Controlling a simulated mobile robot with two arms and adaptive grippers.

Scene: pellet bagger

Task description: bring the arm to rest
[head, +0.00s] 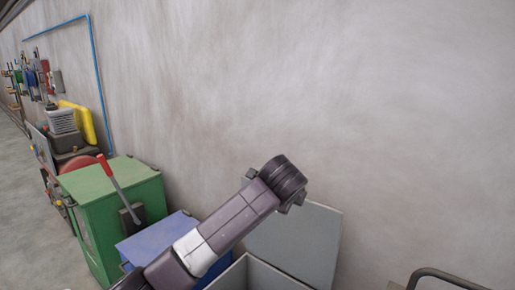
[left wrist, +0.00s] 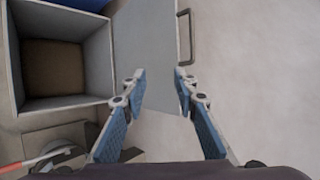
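My left arm (head: 235,215) comes in from the lower left of the head view, stretched up and to the right, its dark wrist end in front of the wall. Its fingers cannot be made out there. In the left wrist view my left gripper (left wrist: 160,76) is open, its two blue-padded fingers apart with nothing held between them. A grey panel, like a raised lid (left wrist: 143,40), shows beyond the fingertips; whether they touch it I cannot tell. My right gripper is in neither view.
A grey open box (left wrist: 104,60) with a brown inside lies left of the fingers. In the head view its lid (head: 300,240) stands open below my wrist. A blue box (head: 150,243) and a green cabinet (head: 115,190) with a red-handled lever (head: 107,170) stand left. The wall (head: 400,120) is behind.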

